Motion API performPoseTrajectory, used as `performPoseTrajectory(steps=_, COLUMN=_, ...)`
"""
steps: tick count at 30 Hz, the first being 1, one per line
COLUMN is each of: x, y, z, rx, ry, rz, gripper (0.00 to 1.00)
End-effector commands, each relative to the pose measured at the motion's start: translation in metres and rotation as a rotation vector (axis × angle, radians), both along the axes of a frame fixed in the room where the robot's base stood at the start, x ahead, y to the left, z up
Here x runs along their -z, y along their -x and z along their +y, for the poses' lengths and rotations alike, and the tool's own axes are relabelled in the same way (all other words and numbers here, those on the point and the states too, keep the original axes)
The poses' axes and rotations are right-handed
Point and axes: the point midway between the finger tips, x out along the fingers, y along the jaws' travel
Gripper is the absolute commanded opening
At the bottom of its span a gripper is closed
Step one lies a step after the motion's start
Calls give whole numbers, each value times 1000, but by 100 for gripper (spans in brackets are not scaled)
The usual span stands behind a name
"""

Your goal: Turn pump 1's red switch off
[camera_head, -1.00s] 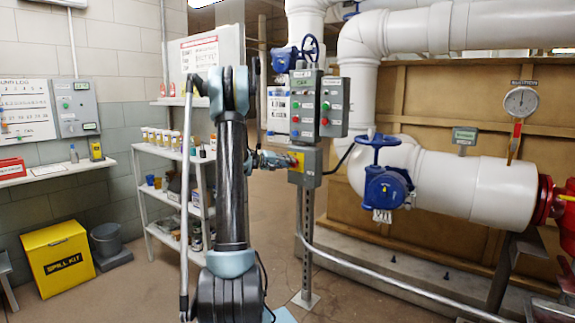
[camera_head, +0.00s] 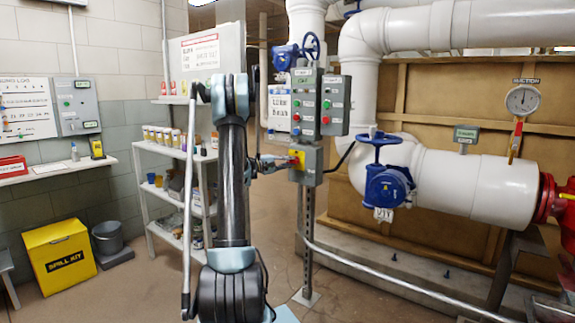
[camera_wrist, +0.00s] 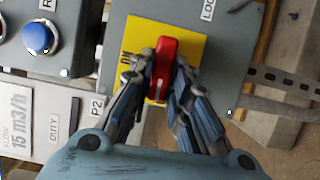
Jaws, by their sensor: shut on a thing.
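The red switch (camera_wrist: 161,68) sits on a yellow plate (camera_wrist: 187,44) on a grey box, in the wrist view at upper middle. In the head view the yellow plate (camera_head: 297,159) shows on the grey switch box (camera_head: 310,168) low on the control post. My gripper (camera_wrist: 163,78) has one finger on each side of the red handle and is shut on it. The word ON shows on the plate just left of the handle. In the head view my gripper (camera_head: 284,161) reaches the plate from the left.
Above the switch box is a grey control panel (camera_head: 306,104) with coloured buttons. A blue valve wheel (camera_head: 378,139) on a white pipe stands to the right. A shelf (camera_head: 165,150) with bottles stands left of my arm. A yellow spill kit (camera_head: 60,257) stands on the floor.

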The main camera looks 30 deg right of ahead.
Motion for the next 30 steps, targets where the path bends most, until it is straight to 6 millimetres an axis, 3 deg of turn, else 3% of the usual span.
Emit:
performPoseTrajectory(steps=9, x=2, y=-2, z=1, rx=-4, ry=-3, rz=0, gripper=0)
performPoseTrajectory(steps=10, x=2, y=-2, z=1, rx=-4, ry=-3, rz=0, gripper=22)
performPoseTrajectory(steps=12, x=1, y=-1, z=1, rx=-3, ry=-3, rz=0, gripper=38)
performPoseTrajectory(steps=23, x=1, y=0, z=2, rx=-1, ry=-1, rz=0, gripper=38)
performPoseTrajectory(steps=30, x=1, y=-1, z=28, rx=-3, ry=-1, rz=1, gripper=38)
